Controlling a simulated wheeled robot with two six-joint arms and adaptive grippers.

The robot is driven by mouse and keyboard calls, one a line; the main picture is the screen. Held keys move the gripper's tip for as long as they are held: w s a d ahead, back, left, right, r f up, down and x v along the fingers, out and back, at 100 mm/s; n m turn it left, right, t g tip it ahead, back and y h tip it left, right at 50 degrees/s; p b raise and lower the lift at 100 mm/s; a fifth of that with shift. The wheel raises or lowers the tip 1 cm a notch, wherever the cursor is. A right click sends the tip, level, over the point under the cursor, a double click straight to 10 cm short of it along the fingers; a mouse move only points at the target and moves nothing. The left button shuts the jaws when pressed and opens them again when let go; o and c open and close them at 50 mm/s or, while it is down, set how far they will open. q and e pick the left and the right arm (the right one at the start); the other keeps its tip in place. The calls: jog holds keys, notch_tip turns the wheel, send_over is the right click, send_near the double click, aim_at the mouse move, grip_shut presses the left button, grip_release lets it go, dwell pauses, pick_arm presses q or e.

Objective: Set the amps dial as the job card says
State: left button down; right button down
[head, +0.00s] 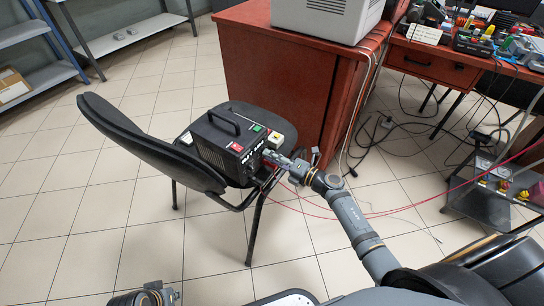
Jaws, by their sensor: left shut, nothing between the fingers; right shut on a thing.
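A black box-shaped power unit (222,140) with a top handle sits on the seat of a black chair (135,142). My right gripper (270,156) reaches in from the lower right and is shut at the unit's front face. The gripper hides what it holds there; it is at the place of a dial, but I cannot read any setting. My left gripper (170,294) is at the bottom edge, far from the unit, shut and empty, and partly cut off. I cannot make out a readable job card.
Thin red cables (325,214) run from near the unit across the floor to the right. A red desk (275,70) stands close behind the chair. A cluttered bench (440,68) and a low cart (485,203) are at right. The tiled floor at left is clear.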

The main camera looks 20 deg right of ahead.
jog(key=c, duration=1.2)
grip_release()
jog(key=shift+s+d, duration=0.15)
jog(key=v, duration=1.1)
jog(key=shift+s+d, duration=0.25)
